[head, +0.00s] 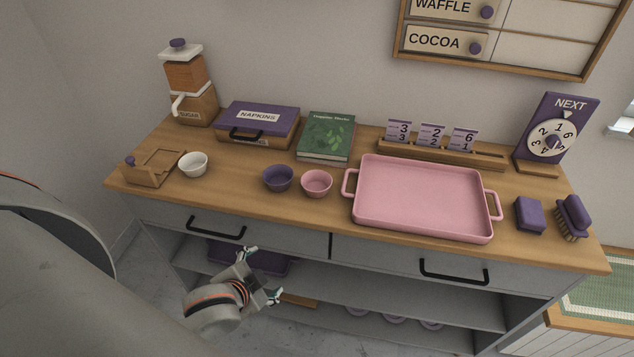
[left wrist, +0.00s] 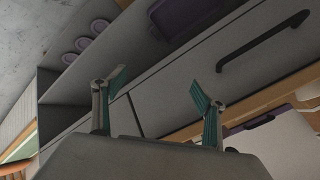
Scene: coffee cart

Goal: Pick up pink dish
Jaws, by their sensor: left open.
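The pink dish (head: 317,183) is a small round bowl on the wooden counter, near its front edge. It stands between a purple bowl (head: 278,178) on its left and a large pink tray (head: 420,198) on its right. My left gripper (head: 262,272) is open and empty in front of the cabinet, below the counter top and below and left of the pink dish. In the left wrist view the open fingers (left wrist: 157,95) face the grey cabinet front. The pink dish does not show in that view. My right gripper is not in view.
A white bowl (head: 193,164) and a wooden holder (head: 153,167) stand at the left. A napkin box (head: 258,125) and a green book (head: 326,137) are behind the bowls. Black drawer handles (head: 216,229) stick out below the counter edge. A purple sponge (head: 529,215) lies at the right.

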